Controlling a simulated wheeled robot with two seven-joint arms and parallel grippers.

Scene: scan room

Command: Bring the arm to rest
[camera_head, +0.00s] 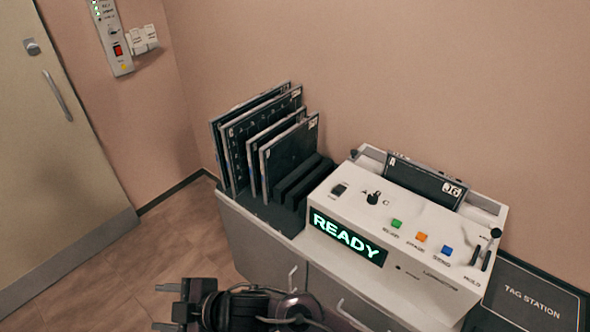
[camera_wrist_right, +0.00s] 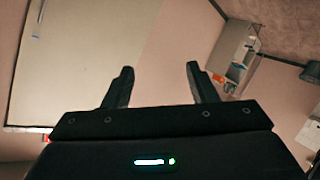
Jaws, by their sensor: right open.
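My right gripper (camera_head: 168,307) is low in the head view, left of the cabinet front and apart from it. Its two fingers point left and are spread, with nothing between them. In the right wrist view the same gripper (camera_wrist_right: 158,86) shows two dark fingers apart and empty, with wall and door behind. My left gripper is not in view.
A white cabinet (camera_head: 262,258) bears a rack of dark plates (camera_head: 290,147) and a white scanner (camera_head: 420,235) reading READY. One plate (camera_head: 424,180) sits in the scanner's slot. A tag station mat (camera_head: 525,300) lies right. A door (camera_head: 45,130) stands left; floor between is clear.

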